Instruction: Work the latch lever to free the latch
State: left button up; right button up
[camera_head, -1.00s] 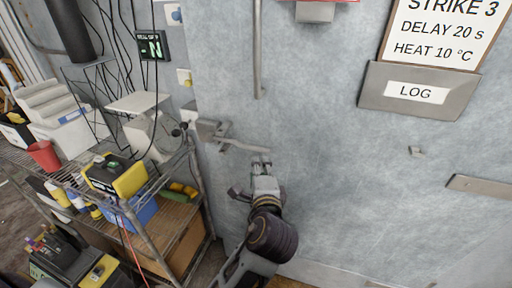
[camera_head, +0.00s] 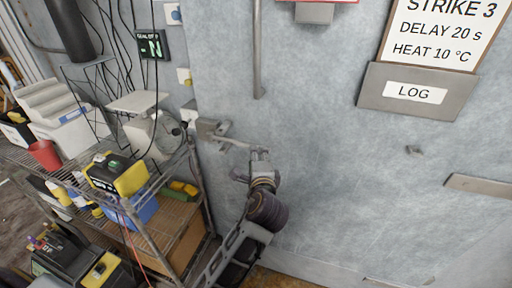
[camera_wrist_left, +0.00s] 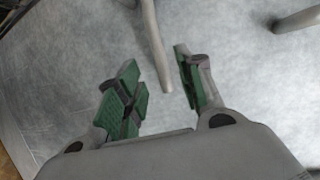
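The latch lever (camera_head: 238,144) is a thin grey bar running right and slightly down from the latch body (camera_head: 208,128) at the left edge of the pale blue-grey freezer door. My left gripper (camera_head: 260,153) is at the lever's free end. In the left wrist view, the lever (camera_wrist_left: 153,45) comes down from the top and its tip lies between the two green-padded fingers (camera_wrist_left: 158,88). The fingers are open, with a visible gap on both sides of the lever. Whether either pad touches it cannot be told. My right gripper is in neither view.
A wire shelf cart (camera_head: 150,232) with a yellow-black device (camera_head: 118,172) and blue bin stands close left of my arm. A vertical grey rod (camera_head: 258,50) hangs above the lever. A grey LOG holder (camera_head: 415,104) is at right.

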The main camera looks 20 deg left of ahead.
aim_at(238, 143)
pick_arm(q)
jog(key=shift+p+x, duration=0.45)
jog(key=shift+x, duration=3.1)
grip_shut()
jog(key=shift+f, duration=0.1)
